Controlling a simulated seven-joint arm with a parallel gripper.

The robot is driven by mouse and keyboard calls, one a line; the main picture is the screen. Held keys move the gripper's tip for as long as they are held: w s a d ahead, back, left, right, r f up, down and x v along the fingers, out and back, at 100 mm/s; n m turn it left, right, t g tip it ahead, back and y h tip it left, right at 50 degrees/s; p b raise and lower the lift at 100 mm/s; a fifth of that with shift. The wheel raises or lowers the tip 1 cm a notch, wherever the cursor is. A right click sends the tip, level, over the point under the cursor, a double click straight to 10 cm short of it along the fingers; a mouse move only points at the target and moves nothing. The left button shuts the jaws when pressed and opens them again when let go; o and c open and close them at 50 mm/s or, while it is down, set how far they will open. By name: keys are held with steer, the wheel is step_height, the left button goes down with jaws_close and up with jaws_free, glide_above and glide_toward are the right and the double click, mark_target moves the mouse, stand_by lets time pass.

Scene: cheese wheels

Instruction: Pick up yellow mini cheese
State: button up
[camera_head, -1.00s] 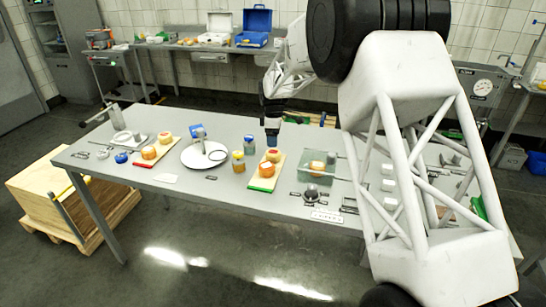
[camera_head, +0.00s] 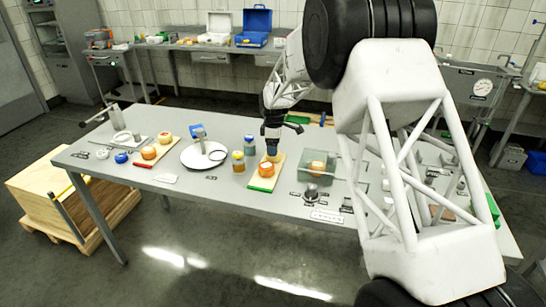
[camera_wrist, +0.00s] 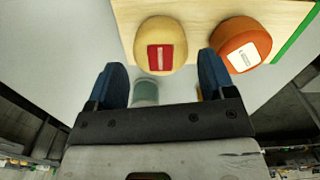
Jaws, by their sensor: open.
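The yellow mini cheese (camera_wrist: 160,46) is a rounded wheel with a red label. It sits on a wooden board (camera_wrist: 190,12) beside an orange cheese (camera_wrist: 241,46) with a white label. My gripper (camera_wrist: 162,72) is open, and its two blue-padded fingers point toward the yellow cheese, one to each side of it in the wrist view. Nothing is held. In the head view my gripper (camera_head: 272,150) is over the far end of the board (camera_head: 275,177), where it partly hides the yellow cheese. The orange cheese (camera_head: 266,169) is nearer the front there.
Jars (camera_head: 238,161) stand left of the board, and one greenish jar (camera_wrist: 145,93) shows between my fingers. A translucent box (camera_head: 327,178) with an orange cheese is to the right. A white round plate (camera_head: 190,160) and another cheese board are to the left.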

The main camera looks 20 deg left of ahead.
steer(key=shift+f, duration=1.85)
steer(key=c, duration=0.7)
steer(key=shift+r, duration=0.2)
steer(key=shift+r, duration=0.5)
steer(key=shift+s+d+r, duration=0.1)
steer(key=shift+s+r, duration=0.1)
steer(key=shift+r, duration=0.4)
steer(key=shift+s+d+r, duration=0.1)
steer(key=shift+s+r, duration=0.1)
steer(key=shift+r, duration=0.35)
steer(key=s+d, duration=0.2)
steer(key=s, duration=0.2)
steer(key=s+d+r, duration=0.1)
steer(key=s+d, duration=0.1)
steer(key=s, duration=0.3)
steer(key=s+d, duration=0.3)
steer(key=s, duration=0.1)
steer(key=shift+s+r, duration=0.15)
steer(key=shift+s, duration=0.15)
